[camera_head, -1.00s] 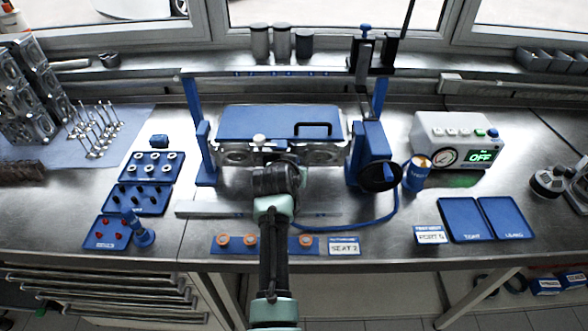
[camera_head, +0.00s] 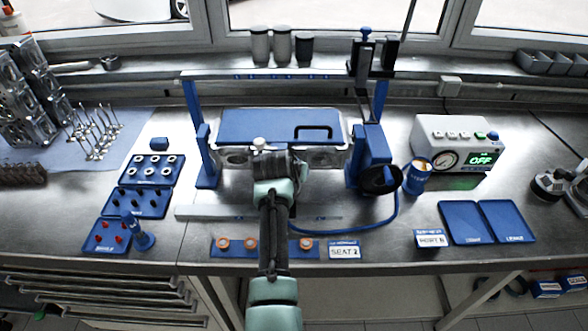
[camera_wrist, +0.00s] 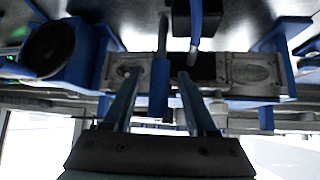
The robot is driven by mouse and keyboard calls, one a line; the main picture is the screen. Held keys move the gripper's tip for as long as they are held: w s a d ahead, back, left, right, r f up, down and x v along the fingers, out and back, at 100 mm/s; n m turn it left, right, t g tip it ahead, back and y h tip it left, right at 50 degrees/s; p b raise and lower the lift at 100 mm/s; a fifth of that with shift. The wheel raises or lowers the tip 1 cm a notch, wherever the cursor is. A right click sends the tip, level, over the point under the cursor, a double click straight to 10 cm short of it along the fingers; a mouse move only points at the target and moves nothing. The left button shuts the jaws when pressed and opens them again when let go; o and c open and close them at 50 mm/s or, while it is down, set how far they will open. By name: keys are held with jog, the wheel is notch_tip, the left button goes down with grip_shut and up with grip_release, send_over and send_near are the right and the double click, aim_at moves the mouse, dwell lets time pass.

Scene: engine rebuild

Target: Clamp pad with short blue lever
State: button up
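A short blue lever (camera_wrist: 160,88) hangs in the middle of the wrist view, in front of the metal engine part (camera_wrist: 245,72). My gripper (camera_wrist: 157,78) is open, with one finger on each side of the lever; I see gaps between lever and fingers. In the head view my wrist (camera_head: 280,165) is at the front of the blue fixture and hides the fingers and lever. A blue plate (camera_head: 255,125) with a black handle (camera_head: 314,132) lies on top of the engine part (camera_head: 325,157). I cannot tell which surface is the pad.
A round black part on a blue mount (camera_head: 380,180) stands right of the fixture, with a blue hose (camera_head: 370,222) below. A tester (camera_head: 455,143) reading OFF is further right. Blue trays of small parts (camera_head: 137,202) lie left. A pale bar (camera_head: 205,212) lies in front.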

jog(key=shift+s+r, duration=0.1)
jog(key=shift+r, duration=0.05)
jog(key=b+v, duration=0.1)
jog(key=v, duration=1.1)
jog(key=shift+s+r+b, duration=0.25)
jog(key=shift+b, duration=0.05)
